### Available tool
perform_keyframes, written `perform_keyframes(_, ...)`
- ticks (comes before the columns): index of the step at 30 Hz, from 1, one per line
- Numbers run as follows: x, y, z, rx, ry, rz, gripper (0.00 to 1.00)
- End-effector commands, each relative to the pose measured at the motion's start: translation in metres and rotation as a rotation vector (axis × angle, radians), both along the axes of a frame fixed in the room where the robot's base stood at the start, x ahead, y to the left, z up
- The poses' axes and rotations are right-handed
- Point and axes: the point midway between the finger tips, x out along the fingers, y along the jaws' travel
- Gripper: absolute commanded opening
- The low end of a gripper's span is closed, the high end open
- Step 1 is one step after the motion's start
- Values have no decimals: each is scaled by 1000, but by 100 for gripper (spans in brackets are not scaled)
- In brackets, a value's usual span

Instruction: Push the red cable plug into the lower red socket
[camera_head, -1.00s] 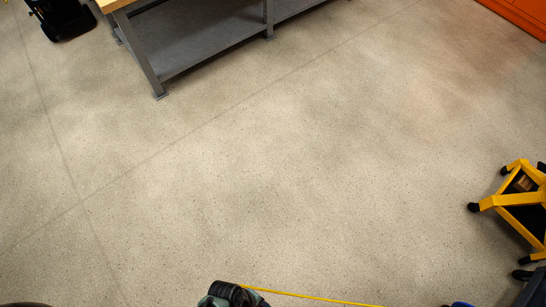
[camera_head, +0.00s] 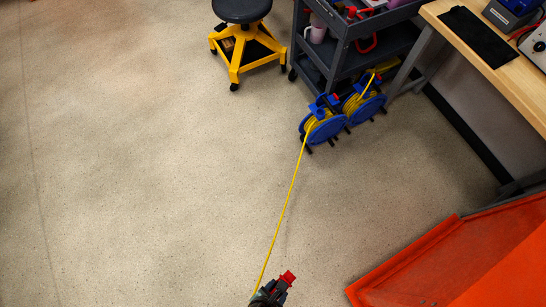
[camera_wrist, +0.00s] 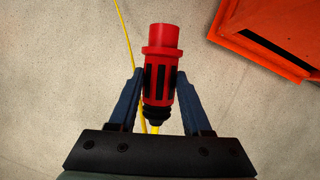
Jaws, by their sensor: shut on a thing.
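The red cable plug (camera_wrist: 160,65) has a red nose, a collar and a red and black body. My gripper (camera_wrist: 158,92) is shut on its body, with one finger on each side, and the nose points away from the wrist. In the head view the plug (camera_head: 287,276) shows at the bottom edge, with my gripper (camera_head: 268,291) behind it, held over the floor. A yellow cable (camera_head: 283,213) runs from there to a blue reel (camera_head: 324,126). No red socket shows in either view.
An orange structure (camera_head: 440,262) stands at the lower right, also in the wrist view (camera_wrist: 275,32). A dark cart (camera_head: 340,58), a yellow-framed stool (camera_head: 246,50) and a wooden bench (camera_head: 500,75) are farther back. The floor at left and centre is clear.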

Motion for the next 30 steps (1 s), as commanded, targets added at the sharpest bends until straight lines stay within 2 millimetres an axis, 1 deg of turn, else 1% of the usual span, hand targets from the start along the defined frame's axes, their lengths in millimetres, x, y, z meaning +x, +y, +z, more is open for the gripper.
perform_keyframes(1,2,-1,9,0,-2,-1,0)
perform_keyframes(30,35,-20,81,0,0,-1,0)
